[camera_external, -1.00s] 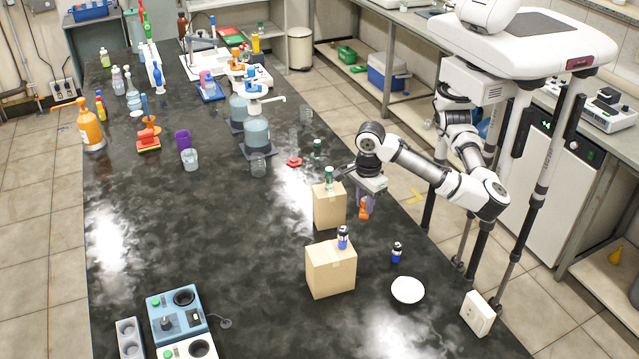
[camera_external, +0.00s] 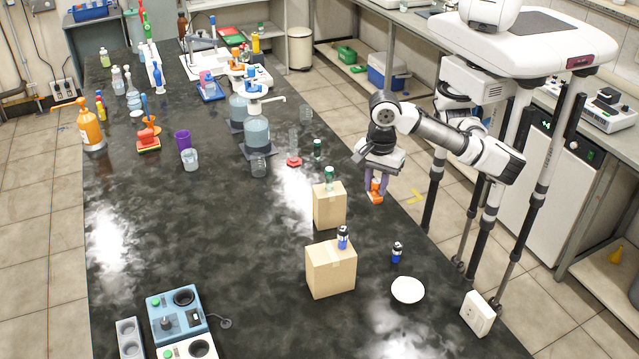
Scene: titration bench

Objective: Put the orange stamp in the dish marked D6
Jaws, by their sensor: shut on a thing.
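My gripper (camera_external: 376,182) is shut on the orange stamp (camera_external: 376,194) and holds it in the air near the right edge of the bench, to the right of the rear cardboard box. The stamp hangs below the purple-grey fingers. A white round dish (camera_external: 407,290) lies on the bench at the front right, nearer the camera than the stamp and apart from it. I cannot read any marking on the dish.
Two cardboard boxes, one rear (camera_external: 328,207) and one front (camera_external: 331,270), each carry a small bottle. A blue bottle (camera_external: 397,252) stands between stamp and dish. A white block (camera_external: 478,313) sits right of the dish. The bench (camera_external: 230,240) is clear at mid-left.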

